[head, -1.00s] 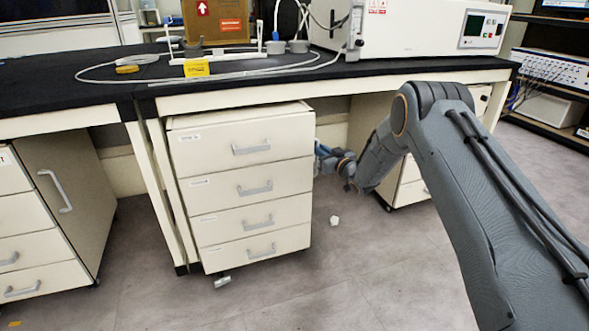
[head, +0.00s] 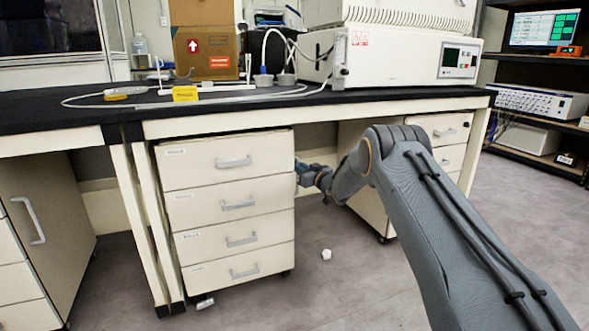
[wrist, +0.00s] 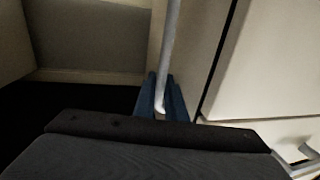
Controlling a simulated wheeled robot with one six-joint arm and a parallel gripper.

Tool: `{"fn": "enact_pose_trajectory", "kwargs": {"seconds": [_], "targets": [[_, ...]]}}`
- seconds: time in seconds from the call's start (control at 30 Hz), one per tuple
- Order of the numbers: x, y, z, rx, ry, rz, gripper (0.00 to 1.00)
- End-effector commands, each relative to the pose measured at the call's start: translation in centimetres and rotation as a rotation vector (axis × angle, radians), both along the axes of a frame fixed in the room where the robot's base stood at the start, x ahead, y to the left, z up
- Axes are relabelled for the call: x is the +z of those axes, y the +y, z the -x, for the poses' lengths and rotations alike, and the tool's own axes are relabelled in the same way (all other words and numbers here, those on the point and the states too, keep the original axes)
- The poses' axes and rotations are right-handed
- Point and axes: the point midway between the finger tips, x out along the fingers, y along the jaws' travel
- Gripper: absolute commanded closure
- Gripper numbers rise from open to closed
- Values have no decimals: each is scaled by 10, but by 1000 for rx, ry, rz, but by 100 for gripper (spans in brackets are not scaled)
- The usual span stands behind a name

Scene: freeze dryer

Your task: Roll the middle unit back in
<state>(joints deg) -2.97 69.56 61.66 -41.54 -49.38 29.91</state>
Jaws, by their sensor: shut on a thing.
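The middle unit (head: 229,213) is a cream drawer cabinet with several grey-handled drawers, on casters under the black-topped bench. Its front is near the bench's front edge. In the wrist view my gripper's blue fingers (wrist: 161,101) are shut around the lower end of a pale grey bar handle (wrist: 169,55). A cream panel (wrist: 275,65) fills the right of that view.
The black bench top (head: 60,120) and its legs (head: 140,220) frame the unit closely on the left. Another drawer unit (head: 445,130) stands to the right, behind my arm. A small white object (head: 326,254) lies on the open floor. A cabinet (head: 45,220) stands at left.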

Motion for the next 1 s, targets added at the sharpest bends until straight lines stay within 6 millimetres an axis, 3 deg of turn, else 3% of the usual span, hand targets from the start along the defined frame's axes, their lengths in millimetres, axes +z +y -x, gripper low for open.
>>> {"fn": "enact_pose_trajectory", "kwargs": {"seconds": [0.1,0.13,0.17,0.67,1.0], "targets": [[4,-1,-2,-5,-4,-1,100],[4,-2,-2,-5,-5,-2,86],[4,-1,-2,-5,-5,-2,82],[2,2,3,2,0,-1,82],[4,-28,45,-2,1,-2,82]]}}
